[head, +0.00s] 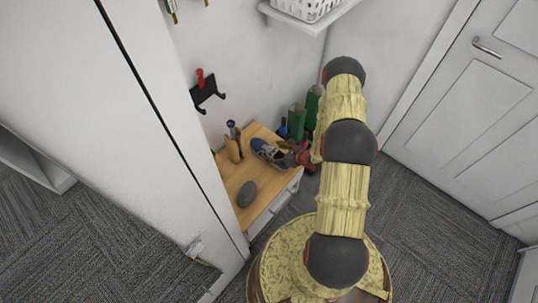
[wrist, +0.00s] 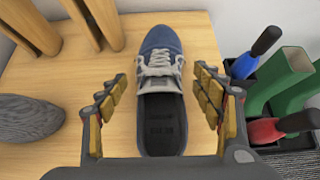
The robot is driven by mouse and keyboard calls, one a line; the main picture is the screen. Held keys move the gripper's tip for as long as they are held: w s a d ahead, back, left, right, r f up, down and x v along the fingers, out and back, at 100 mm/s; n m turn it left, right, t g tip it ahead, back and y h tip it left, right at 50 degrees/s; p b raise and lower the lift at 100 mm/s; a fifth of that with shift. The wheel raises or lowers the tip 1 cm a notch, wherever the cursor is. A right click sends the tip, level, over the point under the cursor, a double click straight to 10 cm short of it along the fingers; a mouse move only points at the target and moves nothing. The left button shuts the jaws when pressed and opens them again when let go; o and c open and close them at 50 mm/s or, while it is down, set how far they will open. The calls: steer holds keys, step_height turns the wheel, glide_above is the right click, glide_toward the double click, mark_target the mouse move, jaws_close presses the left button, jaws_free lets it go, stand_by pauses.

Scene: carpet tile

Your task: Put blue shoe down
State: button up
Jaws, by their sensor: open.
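The blue shoe (head: 268,151) with pale laces stands upright on the wooden top of a low bench (head: 236,177) in the head view. In the wrist view the blue shoe (wrist: 161,90) lies between my fingers, toe pointing away and its dark opening towards me. My gripper (wrist: 160,100) is open around the shoe, with a finger on each side and gaps between fingers and shoe. In the head view my gripper (head: 300,157) is at the shoe's heel end, partly hidden by my arm.
A dark grey rounded object (head: 246,193) lies on the bench's near end. Brown wooden pieces (head: 233,148) stand by the wall. A black hook rack (head: 207,90) hangs above.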

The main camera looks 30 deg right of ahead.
steer(key=shift+x, duration=1.25)
steer(key=c, duration=0.3)
